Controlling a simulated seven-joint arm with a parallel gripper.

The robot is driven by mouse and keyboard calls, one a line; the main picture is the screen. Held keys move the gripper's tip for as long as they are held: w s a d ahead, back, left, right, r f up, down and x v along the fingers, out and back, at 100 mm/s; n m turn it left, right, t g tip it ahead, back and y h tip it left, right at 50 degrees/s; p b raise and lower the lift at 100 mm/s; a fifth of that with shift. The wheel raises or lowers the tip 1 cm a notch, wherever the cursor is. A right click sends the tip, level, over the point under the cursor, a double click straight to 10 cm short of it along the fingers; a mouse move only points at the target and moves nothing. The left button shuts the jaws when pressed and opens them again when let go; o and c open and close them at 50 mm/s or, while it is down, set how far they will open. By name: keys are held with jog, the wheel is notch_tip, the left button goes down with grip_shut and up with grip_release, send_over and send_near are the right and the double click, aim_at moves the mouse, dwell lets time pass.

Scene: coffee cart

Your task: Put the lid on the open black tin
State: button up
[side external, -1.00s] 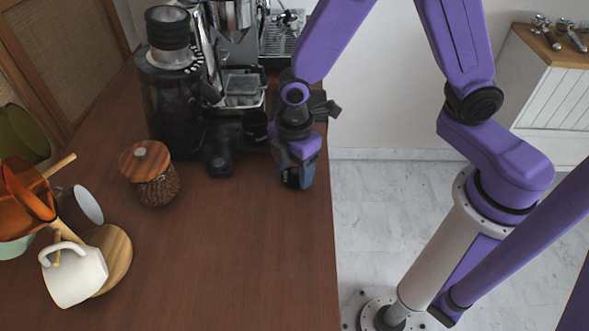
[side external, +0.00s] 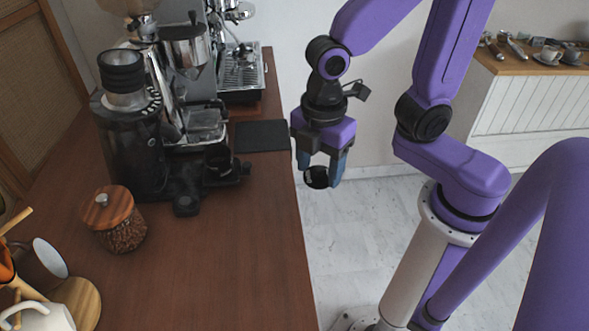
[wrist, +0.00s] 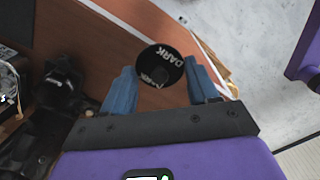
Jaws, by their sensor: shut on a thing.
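My gripper (side external: 320,172) is shut on a small round black piece (side external: 317,178) with white lettering, held between the blue fingertips. In the wrist view the piece (wrist: 160,66) reads "DARK" and sits between the two fingers. I cannot tell whether it is the lid or the tin. In the side view it hangs in the air, just right of the counter's edge in the picture, with floor behind it. No open black tin can be made out elsewhere.
A black grinder (side external: 130,140) and espresso machine (side external: 240,75) stand at the counter's back. A flat black mat (side external: 262,136) lies near the right edge. A wooden-lidded jar (side external: 118,225) and a mug stand (side external: 85,300) are at left. The front counter (side external: 215,270) is clear.

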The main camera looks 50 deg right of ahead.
jog(key=shift+s+d+r, duration=0.3)
jog(key=shift+s, duration=0.25)
jog(key=shift+s+d+r, duration=0.3)
jog(key=shift+s, duration=0.2)
jog(key=shift+w+a+r, duration=0.15)
jog(key=w+a+r, duration=0.1)
jog(key=w+a, duration=0.2)
jog(key=w, duration=1)
jog(key=w+a, duration=0.2)
jog(key=w, duration=1)
jog(key=shift+a+f, duration=0.15)
jog(key=shift+f, duration=2.65)
jog(key=shift+f, duration=0.15)
jog(key=o, duration=1.3)
